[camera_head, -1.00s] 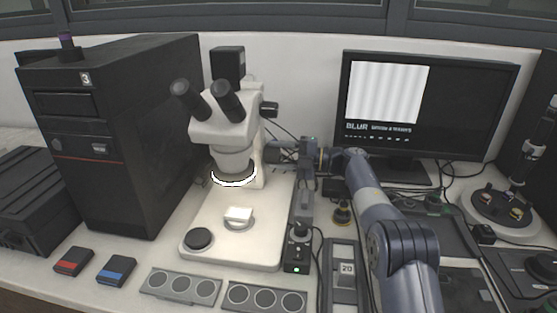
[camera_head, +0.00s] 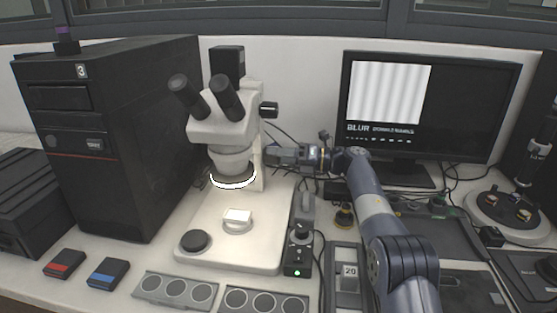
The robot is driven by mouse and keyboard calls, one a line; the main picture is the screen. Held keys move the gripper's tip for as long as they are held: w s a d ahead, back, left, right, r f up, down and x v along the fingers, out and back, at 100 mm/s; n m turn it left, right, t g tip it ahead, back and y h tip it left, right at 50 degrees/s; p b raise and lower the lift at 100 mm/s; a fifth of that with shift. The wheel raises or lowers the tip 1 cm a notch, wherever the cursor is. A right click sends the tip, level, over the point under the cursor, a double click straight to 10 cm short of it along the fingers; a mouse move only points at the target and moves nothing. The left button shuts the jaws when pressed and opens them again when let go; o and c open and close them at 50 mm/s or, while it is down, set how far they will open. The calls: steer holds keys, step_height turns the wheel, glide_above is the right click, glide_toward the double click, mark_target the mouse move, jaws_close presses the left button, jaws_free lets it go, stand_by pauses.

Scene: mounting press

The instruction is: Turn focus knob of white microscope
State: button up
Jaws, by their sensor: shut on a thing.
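The white microscope (camera_head: 228,122) stands upright on its pale base (camera_head: 215,255), with two black eyepieces tilted to the upper left and a lit ring under its head. My gripper (camera_head: 270,156) is at the right side of the microscope's column, at about the height of the lower head. It is shut on the focus knob, which my fingers hide. My arm reaches in from the lower right. A black knob (camera_head: 269,109) higher on the head is free of the gripper. The monitor (camera_head: 430,118) shows soft grey stripes and the word "BLUR".
A black control box (camera_head: 298,255) with a green light stands right of the base. A dark computer tower (camera_head: 120,135) stands close on the left. Red (camera_head: 64,264) and blue (camera_head: 108,273) boxes and grey trays (camera_head: 176,290) line the front.

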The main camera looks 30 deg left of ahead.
steer(key=n, duration=0.2)
steer(key=n+b, duration=0.1)
steer(key=n, duration=0.1)
steer(key=shift+f+n, duration=0.2)
steer(key=shift+n, duration=0.1)
steer(key=shift+n+b, duration=0.35)
steer(key=shift+n, duration=1.25)
steer(key=o, duration=1)
steer(key=shift+r, duration=0.15)
steer(key=shift+w+d, duration=0.1)
steer(key=v, duration=1)
steer(key=shift+w+d, duration=0.15)
steer(key=shift+d, duration=0.1)
